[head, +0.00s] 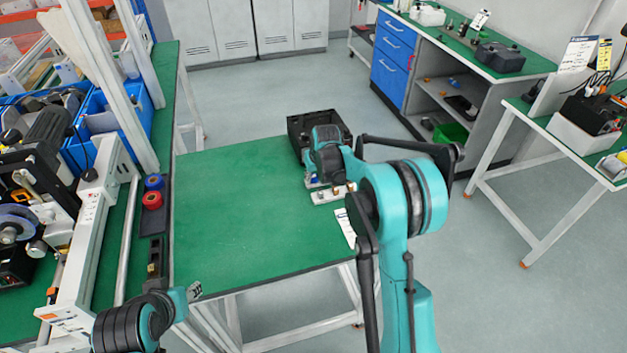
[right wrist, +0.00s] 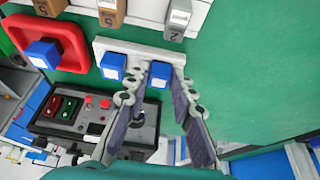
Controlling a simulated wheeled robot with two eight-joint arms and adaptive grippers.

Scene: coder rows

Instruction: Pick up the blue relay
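Three blue relays show in the right wrist view. One blue relay (right wrist: 159,74) stands at the right end of a white holder (right wrist: 140,48), between my right fingertips. A second blue relay (right wrist: 112,66) is beside it in the same holder, and a third (right wrist: 43,53) sits in a red tray (right wrist: 75,40). My right gripper (right wrist: 158,90) is open around the right-hand relay, with slight gaps at the tips; the holder also shows in the head view (head: 326,197). My left gripper (head: 195,292) is low at the left, away from them, its fingers too small to read.
A black crate (head: 300,125) stands at the table's back right corner. A black box with red and green switches (right wrist: 85,118) is close to my right fingers. Brown and grey numbered blocks (right wrist: 176,20) stand beside the holder. The green tabletop (head: 235,220) is clear at left.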

